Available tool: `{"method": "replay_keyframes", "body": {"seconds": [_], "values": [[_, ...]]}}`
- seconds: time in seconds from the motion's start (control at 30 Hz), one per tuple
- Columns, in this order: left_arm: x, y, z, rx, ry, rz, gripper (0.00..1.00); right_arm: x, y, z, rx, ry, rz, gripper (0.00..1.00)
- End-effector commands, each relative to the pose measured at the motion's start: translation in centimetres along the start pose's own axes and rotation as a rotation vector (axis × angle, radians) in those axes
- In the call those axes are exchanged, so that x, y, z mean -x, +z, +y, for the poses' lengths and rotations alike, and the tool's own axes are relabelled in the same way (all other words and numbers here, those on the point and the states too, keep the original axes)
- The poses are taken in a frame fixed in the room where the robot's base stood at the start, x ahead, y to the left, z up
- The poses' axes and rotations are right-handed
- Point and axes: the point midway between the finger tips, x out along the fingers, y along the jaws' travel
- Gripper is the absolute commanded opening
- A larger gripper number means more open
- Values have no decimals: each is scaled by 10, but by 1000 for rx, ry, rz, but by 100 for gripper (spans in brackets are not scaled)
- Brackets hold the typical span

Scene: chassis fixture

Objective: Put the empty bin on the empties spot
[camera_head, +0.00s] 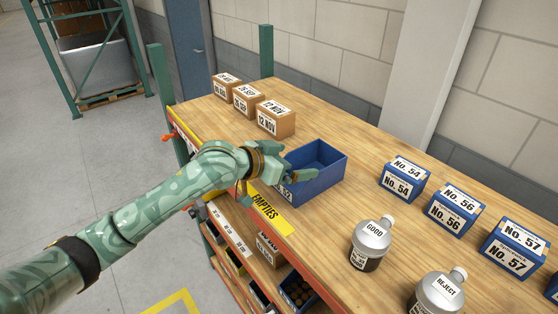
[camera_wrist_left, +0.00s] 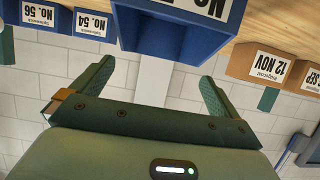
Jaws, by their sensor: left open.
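The blue bin (camera_head: 325,181) sits on the wooden bench near its front edge. The visible inside looks empty, and the front label is partly hidden by my gripper. The yellow EMPTIES label (camera_head: 268,211) is on the bench edge just in front of the bin. My left gripper (camera_head: 299,160) is open at the bin's front side, with its fingers spread. In the left wrist view, the bin (camera_wrist_left: 180,38) shows upside down beyond the open fingers, with nothing between them. Whether a finger touches the bin, I cannot tell. My right gripper is out of view.
Several cardboard boxes (camera_head: 275,118) stand left of the bin. Blue boxes No. 54 (camera_head: 404,181), No. 56 (camera_head: 453,210) and No. 57 (camera_head: 513,247) stand to the right. The GOOD bottle (camera_head: 370,243) and REJECT bottle (camera_head: 437,294) stand near the front. The bench between is clear.

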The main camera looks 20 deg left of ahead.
Motion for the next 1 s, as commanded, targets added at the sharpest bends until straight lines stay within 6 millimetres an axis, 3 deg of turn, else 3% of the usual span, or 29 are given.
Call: {"method": "replay_keyframes", "body": {"seconds": [0.1,0.3,1.0], "values": [[24,1,0,-4,-2,-2,100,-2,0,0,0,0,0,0],[46,0,0,-1,0,-1,100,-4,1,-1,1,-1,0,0],[48,0,-1,-2,-3,1,100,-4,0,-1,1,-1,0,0]]}}
